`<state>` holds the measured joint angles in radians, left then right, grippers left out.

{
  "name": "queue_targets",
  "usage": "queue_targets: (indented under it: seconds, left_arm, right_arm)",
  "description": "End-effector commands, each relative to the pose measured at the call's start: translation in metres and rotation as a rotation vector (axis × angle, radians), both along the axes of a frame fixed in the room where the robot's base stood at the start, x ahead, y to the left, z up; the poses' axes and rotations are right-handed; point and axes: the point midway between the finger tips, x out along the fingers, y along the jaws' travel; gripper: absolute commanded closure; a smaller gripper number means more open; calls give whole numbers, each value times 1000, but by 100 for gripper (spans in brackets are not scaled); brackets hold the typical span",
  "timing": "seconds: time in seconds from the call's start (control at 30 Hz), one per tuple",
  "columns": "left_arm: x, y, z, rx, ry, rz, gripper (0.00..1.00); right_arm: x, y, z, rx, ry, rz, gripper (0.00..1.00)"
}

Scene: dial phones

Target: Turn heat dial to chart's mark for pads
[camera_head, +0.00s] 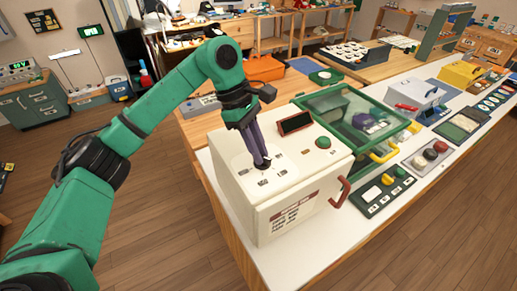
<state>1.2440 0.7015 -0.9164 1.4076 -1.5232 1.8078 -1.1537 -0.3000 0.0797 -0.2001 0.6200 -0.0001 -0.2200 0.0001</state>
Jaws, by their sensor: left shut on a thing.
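A white box-shaped appliance (225,180) stands on the near end of the white-topped bench. A pale panel with small dark marks is on its top. My left gripper (262,164) points down at this panel, its dark fingers shut on the heat dial, which they mostly hide. I cannot tell where the dial points. A chart (291,211) with a red heading and several dark lines is on the appliance's front; its text is too small to read. My right gripper is not in view.
A dark red-framed display (294,123) and a green button (323,142) are on the appliance's top, beside my gripper. A red handle (341,190) sticks out in front. A green-framed clear case (357,108) and a button panel (383,191) stand to the right.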

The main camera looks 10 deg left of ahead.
Motion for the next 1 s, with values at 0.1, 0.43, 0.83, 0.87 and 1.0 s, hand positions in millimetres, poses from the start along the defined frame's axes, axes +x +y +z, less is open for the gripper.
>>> queue_targets:
  seconds: [0.1,0.43,0.83,0.87,1.0]
  left_arm:
    - [1,0,2,-3,-5,2,100]
    - [0,0,1,-2,-2,2,51]
    - [6,18,44,-2,-8,4,51]
    - [7,21,52,-2,-8,3,51]
    - [10,37,97,-1,-7,5,51]
  right_arm:
    - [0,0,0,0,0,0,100]
    - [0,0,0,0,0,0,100]
    - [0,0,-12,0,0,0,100]
    - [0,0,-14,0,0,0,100]
    - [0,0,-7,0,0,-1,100]
